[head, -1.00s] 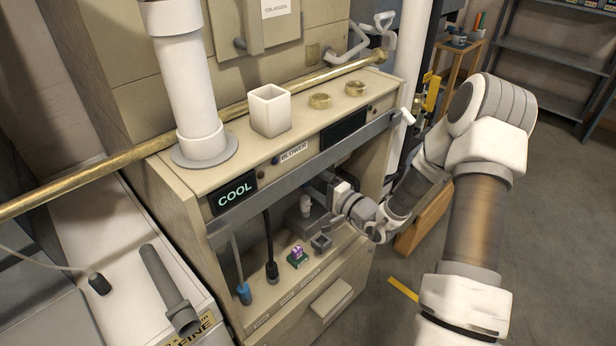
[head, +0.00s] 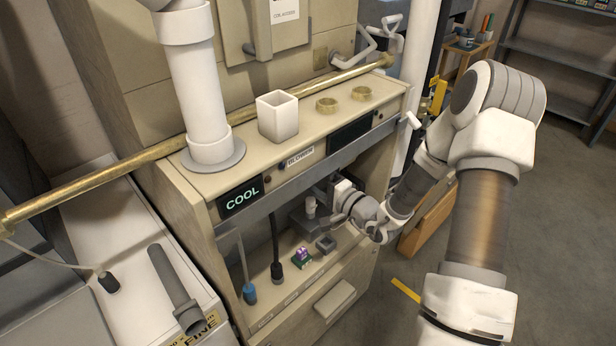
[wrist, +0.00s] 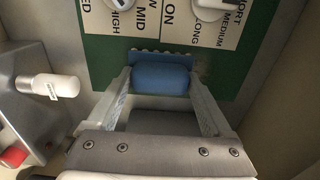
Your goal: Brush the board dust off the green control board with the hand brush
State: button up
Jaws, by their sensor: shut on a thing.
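My gripper (wrist: 160,92) is shut on the blue hand brush (wrist: 161,79), which sits between its two fingers in the wrist view. The brush's scalloped far edge lies against or just over the lower part of the green control board (wrist: 108,62); I cannot tell if it touches. The board carries white labelled panels and dials. A faint darker patch just right of the brush may be board dust (wrist: 201,74). In the head view my gripper (head: 333,187) reaches into the cabinet's open bay, and the brush and board are hidden there.
A white cylinder (wrist: 52,87) on a grey part stands left of my gripper, with a red piece (wrist: 14,157) nearer.

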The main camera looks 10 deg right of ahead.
jog(key=shift+w+a+r+p, duration=0.1)
jog(key=shift+r+p, duration=1.3)
jog(key=shift+r, duration=1.45)
jog(key=shift+w+r+p, duration=0.15)
jog(key=shift+r+p, duration=0.2)
jog(key=shift+r, duration=0.3)
jog(key=shift+w+r+p, duration=0.15)
jog(key=shift+r+p, duration=0.2)
jog(key=shift+r, duration=0.3)
jog(key=shift+w+b, duration=0.1)
jog(key=shift+b, duration=0.2)
jog(key=f+b, duration=0.1)
jog(key=b, duration=0.1)
jog(key=f+b, duration=0.2)
jog(key=shift+s+f, duration=0.2)
jog(key=shift+s, duration=0.15)
notch_tip(320, 180, down, 3)
jog(key=b, duration=0.3)
jog(key=shift+s, duration=0.1)
jog(key=shift+f+b, duration=0.3)
jog(key=shift+f, duration=2.4)
